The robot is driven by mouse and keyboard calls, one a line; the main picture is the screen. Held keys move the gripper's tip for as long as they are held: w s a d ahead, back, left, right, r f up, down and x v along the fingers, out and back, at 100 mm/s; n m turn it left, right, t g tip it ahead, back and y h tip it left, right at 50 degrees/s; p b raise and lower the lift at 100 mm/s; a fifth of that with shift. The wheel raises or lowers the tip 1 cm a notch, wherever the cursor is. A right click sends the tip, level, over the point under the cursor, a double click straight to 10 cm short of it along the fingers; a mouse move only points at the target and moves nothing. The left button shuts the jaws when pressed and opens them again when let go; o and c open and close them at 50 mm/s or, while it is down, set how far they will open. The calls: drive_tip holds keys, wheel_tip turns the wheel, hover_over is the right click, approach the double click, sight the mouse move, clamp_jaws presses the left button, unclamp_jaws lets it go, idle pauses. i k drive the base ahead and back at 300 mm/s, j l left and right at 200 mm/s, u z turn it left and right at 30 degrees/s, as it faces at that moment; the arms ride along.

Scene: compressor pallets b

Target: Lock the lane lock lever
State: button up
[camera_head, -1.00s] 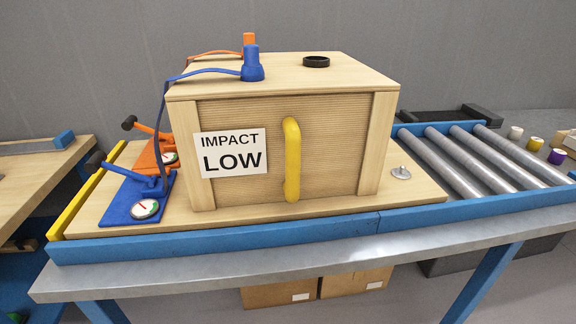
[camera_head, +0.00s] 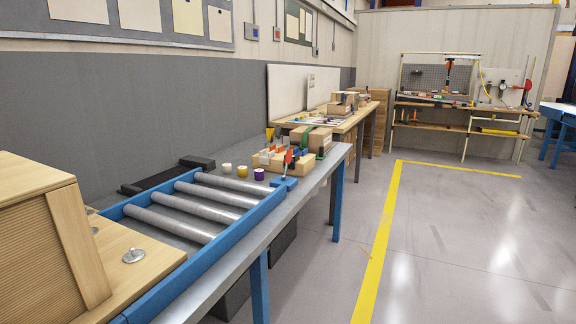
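My gripper and arm do not show in this view.
A wooden crate (camera_head: 35,250) stands on a board at the left, beside bare rollers (camera_head: 195,215). Small pots, including a purple one (camera_head: 259,174), and a wooden rack (camera_head: 275,163) stand beyond. Open floor (camera_head: 440,240) with a yellow line lies at the right.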

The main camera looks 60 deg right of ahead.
sight(288, 157)
drive_tip(key=z, duration=1.45)
drive_tip(key=i+l+z, duration=0.1)
drive_tip(key=i+l, duration=0.35)
drive_tip(key=i+l+z, duration=0.1)
drive_tip(key=i+l, duration=0.3)
drive_tip(key=i, duration=0.15)
drive_tip(key=i+l+z, duration=0.1)
drive_tip(key=i+l, duration=0.25)
drive_tip(key=i, duration=0.2)
drive_tip(key=j, duration=0.7)
